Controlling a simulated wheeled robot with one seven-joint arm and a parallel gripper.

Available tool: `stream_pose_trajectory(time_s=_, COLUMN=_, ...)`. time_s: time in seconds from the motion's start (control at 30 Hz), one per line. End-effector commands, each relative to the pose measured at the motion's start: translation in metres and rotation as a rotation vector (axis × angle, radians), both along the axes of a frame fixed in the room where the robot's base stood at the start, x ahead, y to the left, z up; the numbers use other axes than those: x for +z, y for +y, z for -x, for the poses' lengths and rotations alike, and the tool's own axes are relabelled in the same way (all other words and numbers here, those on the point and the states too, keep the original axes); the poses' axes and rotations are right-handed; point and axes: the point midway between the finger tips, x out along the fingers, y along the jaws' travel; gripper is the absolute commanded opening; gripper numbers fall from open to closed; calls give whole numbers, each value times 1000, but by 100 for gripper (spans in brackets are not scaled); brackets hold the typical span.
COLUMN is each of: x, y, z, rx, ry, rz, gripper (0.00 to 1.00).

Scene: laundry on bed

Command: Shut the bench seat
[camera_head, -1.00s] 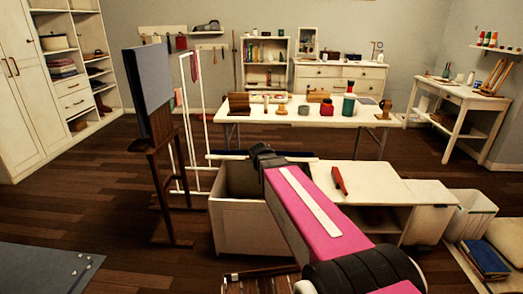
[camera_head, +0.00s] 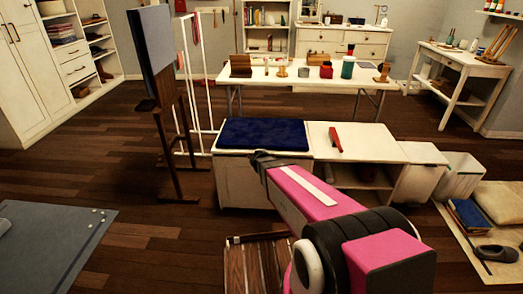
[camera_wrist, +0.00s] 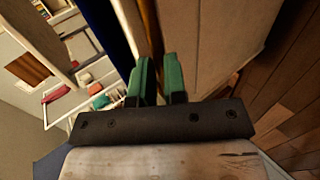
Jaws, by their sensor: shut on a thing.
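The white bench (camera_head: 250,187) stands mid-floor in the head view. Its seat, with a dark blue cushion (camera_head: 262,132) on top, lies flat over the box, and no opening shows. My gripper (camera_head: 262,158) is at the front edge of the seat, mostly hidden by my pink arm. In the wrist view, the green fingertips of my gripper (camera_wrist: 160,78) are on either side of the pale seat edge (camera_wrist: 149,30), shut on it. The dark blue cushion (camera_wrist: 108,25) runs along its left and the bench front (camera_wrist: 210,45) is on its right.
A white cabinet with a red tool (camera_head: 335,138) on top adjoins the bench on the right. A wooden easel (camera_head: 165,120) stands to the left. A long white table (camera_head: 290,75) with several items is behind.

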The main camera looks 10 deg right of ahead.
Motion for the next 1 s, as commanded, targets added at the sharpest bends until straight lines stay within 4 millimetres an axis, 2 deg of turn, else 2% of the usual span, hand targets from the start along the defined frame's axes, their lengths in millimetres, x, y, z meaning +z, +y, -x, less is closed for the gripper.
stream_pose_trajectory(time_s=0.1, x=-22, y=0, z=-1, rx=-4, ry=3, rz=-4, gripper=0)
stream_pose_trajectory(time_s=0.4, x=-52, y=-1, z=-4, rx=-10, ry=8, rz=-5, gripper=0)
stream_pose_trajectory(time_s=0.63, x=-57, y=-1, z=-6, rx=-12, ry=9, rz=-6, gripper=8)
stream_pose_trajectory(time_s=0.87, x=-57, y=-1, z=-6, rx=-12, ry=9, rz=-6, gripper=8)
stream_pose_trajectory(time_s=0.9, x=-57, y=-1, z=-6, rx=-12, ry=9, rz=-6, gripper=44)
stream_pose_trajectory(time_s=1.0, x=-56, y=-1, z=-6, rx=-11, ry=8, rz=-6, gripper=42)
